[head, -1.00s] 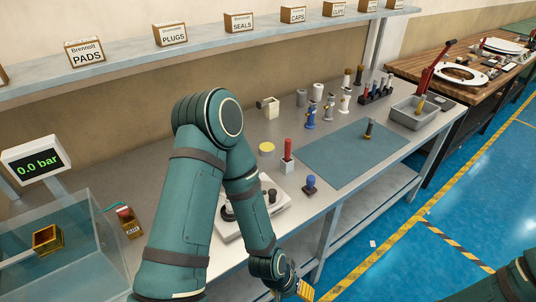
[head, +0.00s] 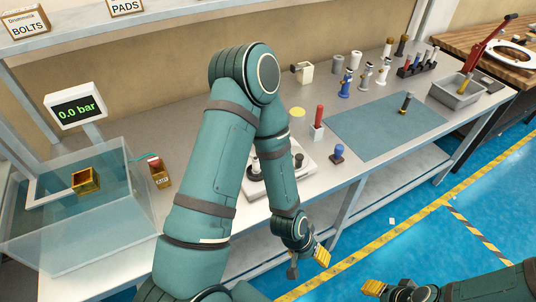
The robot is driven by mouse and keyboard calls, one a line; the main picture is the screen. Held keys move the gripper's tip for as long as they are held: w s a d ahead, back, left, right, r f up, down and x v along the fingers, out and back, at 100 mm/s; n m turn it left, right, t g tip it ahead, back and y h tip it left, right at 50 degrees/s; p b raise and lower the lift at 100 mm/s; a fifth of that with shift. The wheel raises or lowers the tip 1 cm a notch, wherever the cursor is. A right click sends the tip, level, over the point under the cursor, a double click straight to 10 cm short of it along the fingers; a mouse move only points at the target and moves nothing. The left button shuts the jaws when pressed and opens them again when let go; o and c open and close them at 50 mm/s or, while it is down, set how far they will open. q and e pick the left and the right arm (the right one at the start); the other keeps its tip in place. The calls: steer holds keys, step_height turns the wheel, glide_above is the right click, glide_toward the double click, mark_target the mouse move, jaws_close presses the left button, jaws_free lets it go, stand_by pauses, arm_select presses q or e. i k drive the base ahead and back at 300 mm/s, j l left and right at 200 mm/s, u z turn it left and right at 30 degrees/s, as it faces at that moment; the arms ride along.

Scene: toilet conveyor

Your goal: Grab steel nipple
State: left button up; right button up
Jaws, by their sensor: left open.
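I cannot tell for sure which part is the steel nipple. Candidates at the back of the bench are a grey cylinder (head: 338,64), a white cylinder (head: 354,60) and silver fittings, one at the front (head: 366,76) and one to its right (head: 383,71). A dark fitting with a brass-coloured end (head: 405,102) stands on the blue-grey mat (head: 362,130). My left gripper (head: 307,264) is open and empty, off the bench's front edge and far from these parts. My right gripper (head: 374,288) shows only partly at the bottom; its jaws are unclear.
A white plate with dark knobs (head: 258,186) lies behind my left arm. A clear tank (head: 110,215) is at left. A grey tray (head: 455,92) is at right.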

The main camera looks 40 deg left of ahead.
mark_target(256, 172)
steer(key=k+u, duration=0.15)
steer(key=u, duration=0.2)
steer(key=k+l+u, duration=0.1)
steer(key=u, duration=0.25)
steer(key=k+u, duration=0.15)
steer(key=u, duration=0.25)
